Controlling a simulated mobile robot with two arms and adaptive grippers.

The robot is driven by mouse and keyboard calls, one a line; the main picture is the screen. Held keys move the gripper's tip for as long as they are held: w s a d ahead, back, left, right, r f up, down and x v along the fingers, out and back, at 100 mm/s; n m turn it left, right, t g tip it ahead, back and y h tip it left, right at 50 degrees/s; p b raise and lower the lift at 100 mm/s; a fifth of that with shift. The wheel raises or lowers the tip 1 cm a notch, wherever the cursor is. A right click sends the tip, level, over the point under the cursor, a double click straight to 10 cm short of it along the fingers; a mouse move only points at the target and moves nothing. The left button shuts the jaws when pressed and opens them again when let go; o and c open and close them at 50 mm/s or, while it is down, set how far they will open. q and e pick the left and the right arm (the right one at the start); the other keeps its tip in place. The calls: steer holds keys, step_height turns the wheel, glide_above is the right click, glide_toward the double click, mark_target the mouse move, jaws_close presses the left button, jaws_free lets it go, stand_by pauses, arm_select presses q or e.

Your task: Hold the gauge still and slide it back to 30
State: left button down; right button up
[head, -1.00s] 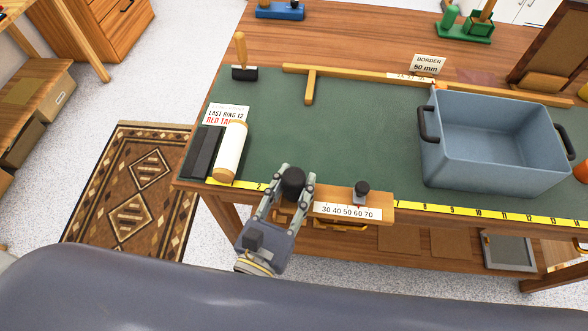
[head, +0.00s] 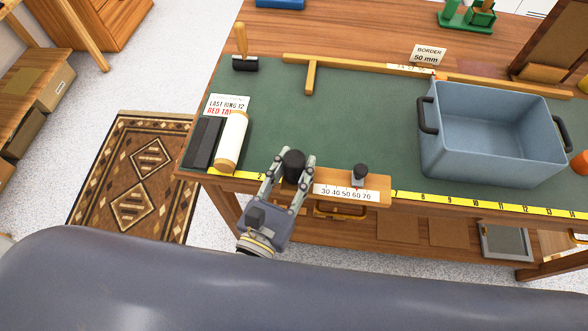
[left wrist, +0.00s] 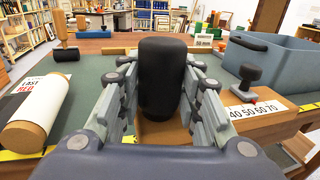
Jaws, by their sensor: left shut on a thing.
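The gauge (head: 375,183) is a wooden block at the front edge of the green-topped bench, with a white scale (head: 346,193) reading 30 to 70. A black-knobbed slider (head: 360,175) stands upright on it, roughly above 50 to 60; it also shows in the left wrist view (left wrist: 247,82). A thick black handle (left wrist: 163,80) stands at the gauge's left end. My left gripper (head: 294,163) is shut on this handle, one finger on each side. Its fingers hide part of the gauge's left end. My right gripper is not in view.
A yellow measuring strip (head: 450,202) runs along the bench's front edge. A blue-grey bin (head: 490,165) stands to the right. A white roller (head: 231,142) and a dark block (head: 203,143) lie to the left. The green surface (head: 350,125) behind the gauge is clear.

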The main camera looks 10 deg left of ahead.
arm_select(q)
steer(key=w+a+p, duration=0.1)
steer(key=w+p, duration=0.4)
steer(key=w, duration=0.8)
steer(key=shift+w+a, duration=0.35)
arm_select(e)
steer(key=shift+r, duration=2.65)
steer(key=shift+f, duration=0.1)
arm_select(q)
steer(key=shift+f+b, duration=2.05)
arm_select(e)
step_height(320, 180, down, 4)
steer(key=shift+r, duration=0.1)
arm_select(q)
steer(key=shift+f+b, duration=0.35)
steer(key=shift+f, duration=0.05)
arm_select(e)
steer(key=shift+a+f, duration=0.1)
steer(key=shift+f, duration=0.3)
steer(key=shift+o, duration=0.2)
